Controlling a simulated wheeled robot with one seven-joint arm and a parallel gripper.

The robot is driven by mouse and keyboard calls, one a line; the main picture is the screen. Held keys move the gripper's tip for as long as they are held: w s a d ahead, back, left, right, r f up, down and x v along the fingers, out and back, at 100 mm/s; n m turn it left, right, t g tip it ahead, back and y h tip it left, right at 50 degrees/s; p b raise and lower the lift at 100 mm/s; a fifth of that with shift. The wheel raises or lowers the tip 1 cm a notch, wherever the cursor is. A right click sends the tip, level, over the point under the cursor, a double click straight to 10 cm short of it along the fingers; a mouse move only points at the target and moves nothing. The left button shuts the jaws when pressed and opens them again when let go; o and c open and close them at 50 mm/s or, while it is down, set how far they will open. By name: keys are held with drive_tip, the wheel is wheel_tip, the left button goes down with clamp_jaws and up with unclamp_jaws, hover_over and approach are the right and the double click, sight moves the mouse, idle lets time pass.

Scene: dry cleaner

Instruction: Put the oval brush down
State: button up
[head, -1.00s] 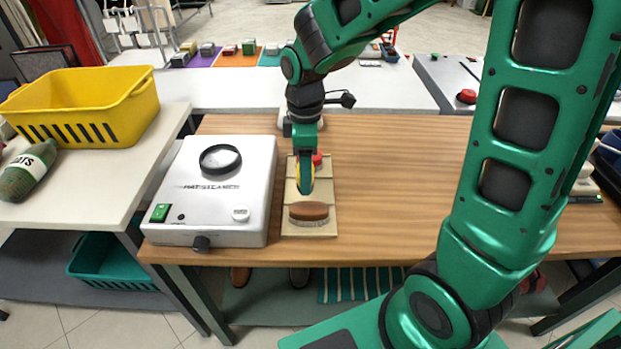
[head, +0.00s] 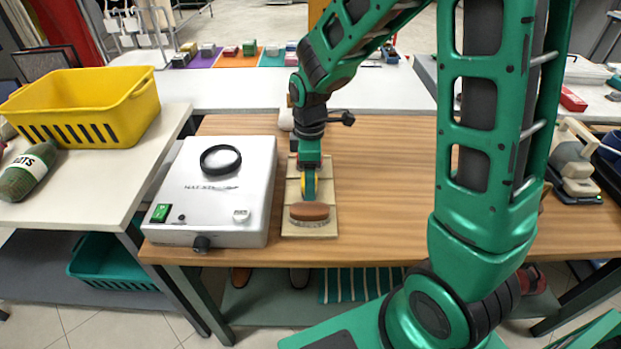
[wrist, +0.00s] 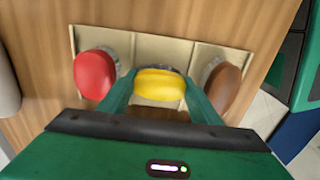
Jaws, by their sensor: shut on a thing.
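My gripper (head: 310,186) is shut on an oval brush with a yellow back (wrist: 160,86), with one finger on each side of it. In the wrist view the brush is over the middle part of a beige tray with dividers (wrist: 151,50). The yellow also shows beside my fingers in the head view (head: 308,188). I cannot tell whether its bristles touch the tray. A red-backed brush (wrist: 95,75) is in the left part of the tray and a brown-backed brush (wrist: 222,88) in the right part.
A white hat steamer (head: 215,185) stands close left of the tray on the wooden table (head: 390,200). The table right of the tray is clear up to my arm. A yellow basket (head: 85,100) stands on the left counter.

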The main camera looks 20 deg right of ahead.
drive_tip(key=o, duration=1.2)
wheel_tip(320, 180, up, 12)
drive_tip(key=s+d+m, duration=0.9)
drive_tip(key=s+m, duration=0.1)
drive_tip(key=s, duration=0.2)
drive_tip(key=s+d+m, duration=0.8)
drive_tip(key=s+m, duration=0.2)
drive_tip(key=s, duration=0.2)
drive_tip(key=shift+s+d+r, duration=0.2)
drive_tip(key=shift+d, duration=0.2)
